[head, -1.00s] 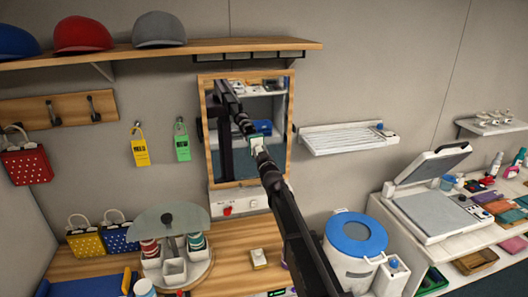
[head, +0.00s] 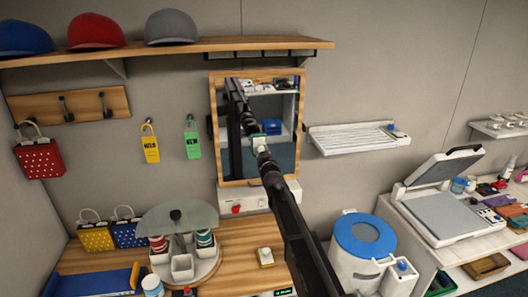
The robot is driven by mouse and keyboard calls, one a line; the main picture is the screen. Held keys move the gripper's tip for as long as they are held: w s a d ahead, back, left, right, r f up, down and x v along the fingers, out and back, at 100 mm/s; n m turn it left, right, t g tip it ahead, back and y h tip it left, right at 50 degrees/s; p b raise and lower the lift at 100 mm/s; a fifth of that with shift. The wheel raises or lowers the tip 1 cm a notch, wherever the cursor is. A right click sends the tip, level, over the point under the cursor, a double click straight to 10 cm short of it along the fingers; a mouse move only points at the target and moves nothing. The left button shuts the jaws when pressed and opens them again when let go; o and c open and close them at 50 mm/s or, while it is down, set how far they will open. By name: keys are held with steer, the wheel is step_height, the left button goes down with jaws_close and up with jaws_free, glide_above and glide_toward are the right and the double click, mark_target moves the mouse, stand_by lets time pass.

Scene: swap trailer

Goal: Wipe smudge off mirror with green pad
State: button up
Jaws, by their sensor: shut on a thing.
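The mirror (head: 285,158) hangs on the wall in a wooden frame, above the workbench. My arm reaches up in front of it, and its reflection shows in the glass. My gripper (head: 261,149) is at the right-of-middle part of the glass, shut on the green pad (head: 258,140), of which only a small pale green edge shows. The pad looks at or very close to the glass; I cannot tell whether it touches. I cannot make out a smudge; my arm and the reflections cover part of the glass.
A shelf with caps (head: 172,27) runs above the mirror. A rotating caddy (head: 181,252) and a blue-lidded bucket (head: 364,233) stand below.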

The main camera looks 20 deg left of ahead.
steer(key=shift+s+a, duration=0.45)
steer(key=shift+a, duration=0.35)
steer(key=shift+s+a, duration=0.4)
steer(key=shift+a, duration=0.35)
steer(key=shift+s+d, duration=0.1)
steer(key=shift+r+v, duration=0.15)
steer(key=shift+v, duration=1.3)
steer(key=shift+r+v, duration=0.2)
steer(key=shift+v, duration=1.2)
steer(key=shift+s, duration=0.15)
steer(key=v, duration=0.3)
steer(key=shift+r, duration=0.15)
